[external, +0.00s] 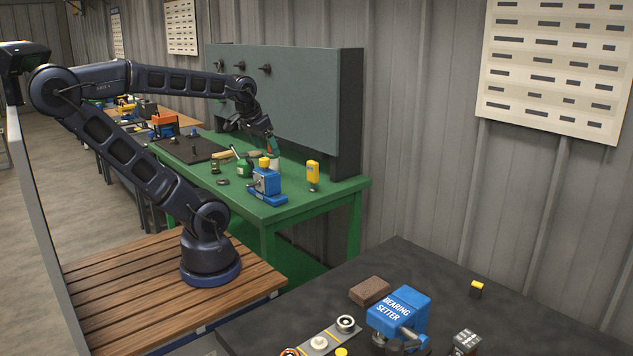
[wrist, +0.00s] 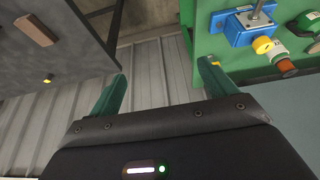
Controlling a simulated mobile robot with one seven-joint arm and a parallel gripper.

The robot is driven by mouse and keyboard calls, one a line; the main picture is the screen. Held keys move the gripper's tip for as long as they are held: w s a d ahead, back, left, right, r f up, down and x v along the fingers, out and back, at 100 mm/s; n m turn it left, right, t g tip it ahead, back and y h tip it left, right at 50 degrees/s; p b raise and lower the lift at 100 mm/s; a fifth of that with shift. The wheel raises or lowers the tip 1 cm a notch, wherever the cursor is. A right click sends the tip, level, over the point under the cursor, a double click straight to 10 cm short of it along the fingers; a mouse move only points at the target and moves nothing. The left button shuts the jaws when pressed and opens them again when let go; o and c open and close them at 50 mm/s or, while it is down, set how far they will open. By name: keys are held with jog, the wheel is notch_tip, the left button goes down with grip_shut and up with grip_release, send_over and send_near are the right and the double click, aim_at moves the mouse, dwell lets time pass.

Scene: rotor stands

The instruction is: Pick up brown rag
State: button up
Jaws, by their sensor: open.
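A brown, flat, block-like piece (external: 370,291) lies on the dark table at the front right of the external view. It is the only plainly brown thing there, and I cannot tell whether it is folded cloth. It also shows at the upper left of the wrist view (wrist: 36,29). My gripper (external: 269,145) is over the green bench in the external view, far from the brown piece. In the wrist view my gripper (wrist: 161,78) has its two green fingers wide apart, with nothing between them.
The dark table (external: 505,300) also holds a blue bearing setter (external: 398,312) beside the brown piece and a small yellow-topped block (external: 476,288). The green bench (external: 310,210) carries a blue device (external: 266,184) and a yellow tool (external: 313,173). A grey panel (external: 300,95) stands behind it.

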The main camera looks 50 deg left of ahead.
jog(key=w+d+f+m+g, duration=0.1)
jog(key=w+d+f+m, duration=0.1)
jog(key=w+d+m, duration=0.6)
jog(key=m+g, duration=0.4)
jog(key=m, duration=2.5)
send_over(371, 287)
notch_tip(371, 287, down, 20)
jog(key=f, duration=0.4)
jog(key=shift+w+d+f, duration=0.1)
jog(key=shift+w+f, duration=0.1)
jog(key=shift+f, duration=0.2)
jog(key=shift+s+a+f, duration=0.1)
jog(key=shift+f, duration=1.25)
jog(key=shift+s+a+f, duration=0.1)
jog(key=shift+f, duration=1.25)
